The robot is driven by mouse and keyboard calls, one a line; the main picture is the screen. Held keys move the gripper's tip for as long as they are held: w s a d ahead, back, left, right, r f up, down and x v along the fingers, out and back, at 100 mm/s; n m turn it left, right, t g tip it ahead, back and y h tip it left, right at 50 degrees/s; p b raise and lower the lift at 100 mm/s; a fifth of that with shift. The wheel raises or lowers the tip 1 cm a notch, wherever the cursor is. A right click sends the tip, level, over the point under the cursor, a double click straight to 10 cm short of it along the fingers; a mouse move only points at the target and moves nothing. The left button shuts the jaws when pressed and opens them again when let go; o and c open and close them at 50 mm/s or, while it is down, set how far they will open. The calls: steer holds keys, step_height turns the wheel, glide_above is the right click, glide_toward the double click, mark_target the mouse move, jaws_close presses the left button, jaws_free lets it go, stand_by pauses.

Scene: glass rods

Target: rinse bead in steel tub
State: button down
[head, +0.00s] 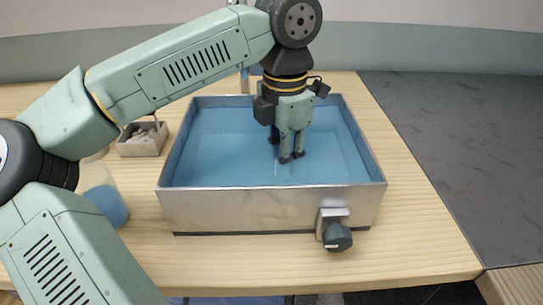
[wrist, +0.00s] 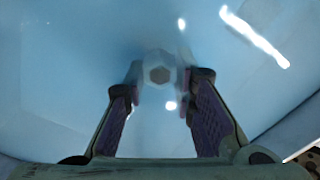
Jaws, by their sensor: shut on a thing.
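The steel tub (head: 270,208) stands on the wooden table and holds blue liquid (head: 225,150). My gripper (head: 291,159) points down inside the tub, right of its middle, with its fingertips low at the liquid. I cannot tell how deep they reach. In the wrist view the pale, six-sided bead (wrist: 159,62) with a darker centre sits between the fingertips of my gripper (wrist: 168,78), which is shut on it. Blue liquid surrounds the bead there, with bright glints to the right. The bead is too small or hidden to make out in the head view.
A dark knob (head: 337,237) sticks out from the tub's front right. A small grey box (head: 143,142) with pale pieces stands left of the tub. A clear vessel of blue liquid (head: 110,204) is partly hidden by my arm. The wooden table right of the tub is clear.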

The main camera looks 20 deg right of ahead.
steer(key=shift+s+d, duration=0.15)
steer(key=shift+d, duration=0.15)
steer(key=shift+w+a, duration=0.25)
steer(key=shift+a, duration=0.55)
steer(key=shift+w+a, duration=0.2)
steer(key=shift+a, duration=0.6)
steer(key=shift+w+a, duration=0.25)
steer(key=shift+a, duration=0.55)
steer(key=shift+s+d, duration=0.25)
steer(key=shift+d, duration=0.55)
steer(key=shift+s+d, duration=0.2)
steer(key=shift+d, duration=0.65)
steer(key=shift+s+d, duration=0.25)
steer(key=shift+d, duration=0.55)
step_height(320, 180, up, 11)
steer(key=p, duration=0.8)
step_height(320, 180, up, 5)
steer(key=p, duration=0.4)
